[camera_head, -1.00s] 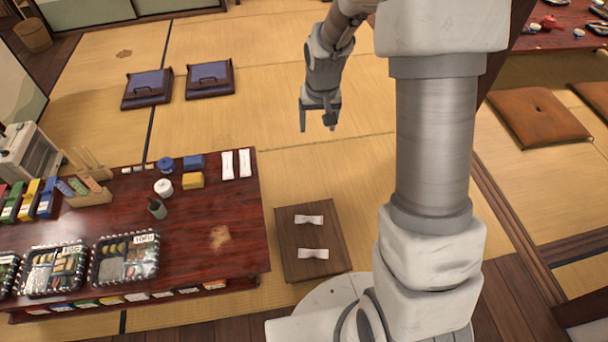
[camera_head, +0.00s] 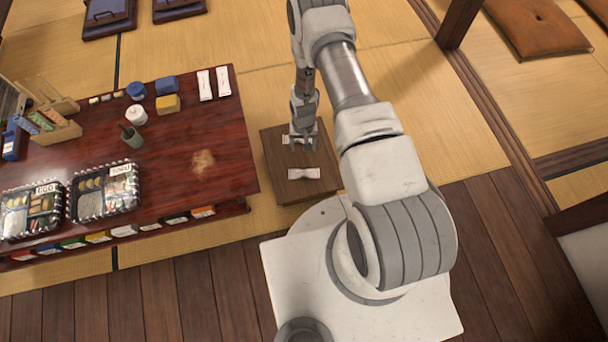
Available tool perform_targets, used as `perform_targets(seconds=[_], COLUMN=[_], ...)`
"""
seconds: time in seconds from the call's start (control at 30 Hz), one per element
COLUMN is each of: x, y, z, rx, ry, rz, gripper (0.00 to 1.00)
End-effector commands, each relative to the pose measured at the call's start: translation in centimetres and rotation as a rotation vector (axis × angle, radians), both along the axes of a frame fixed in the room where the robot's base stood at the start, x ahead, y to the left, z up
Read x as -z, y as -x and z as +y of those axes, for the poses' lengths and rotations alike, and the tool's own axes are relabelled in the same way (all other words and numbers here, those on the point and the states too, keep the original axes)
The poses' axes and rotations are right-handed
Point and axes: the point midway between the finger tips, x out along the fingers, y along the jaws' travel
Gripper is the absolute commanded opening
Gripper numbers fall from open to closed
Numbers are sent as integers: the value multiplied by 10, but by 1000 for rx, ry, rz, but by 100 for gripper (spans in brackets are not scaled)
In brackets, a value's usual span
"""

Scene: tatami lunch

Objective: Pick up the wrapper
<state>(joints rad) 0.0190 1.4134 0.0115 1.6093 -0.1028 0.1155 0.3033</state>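A white wrapper with a pinched middle (camera_head: 287,140) lies on the small dark wooden stand (camera_head: 278,189). My gripper (camera_head: 301,143) points down over its middle and hides part of it. The fingers are at or very close to the wrapper. I cannot tell whether they are open or shut on it. A second, similar white wrapper (camera_head: 304,174) lies nearer on the same stand, apart from my gripper and in clear view.
A long dark red table (camera_head: 170,170) stands to the left with two food trays (camera_head: 105,190), a yellow block (camera_head: 167,104), a white jar (camera_head: 137,115) and two long white packets (camera_head: 205,85). A dark post (camera_head: 457,22) rises at the upper right.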

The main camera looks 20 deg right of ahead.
Motion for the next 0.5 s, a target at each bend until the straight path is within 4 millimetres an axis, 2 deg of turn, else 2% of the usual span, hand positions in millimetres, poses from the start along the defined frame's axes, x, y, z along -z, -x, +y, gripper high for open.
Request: perform_targets(seconds=[0.17, 0.5], x=[28, 102], y=[5, 5], z=[0, 0], rx=[3, 2], ry=[-1, -1], rz=[6, 5], gripper=[75, 75])
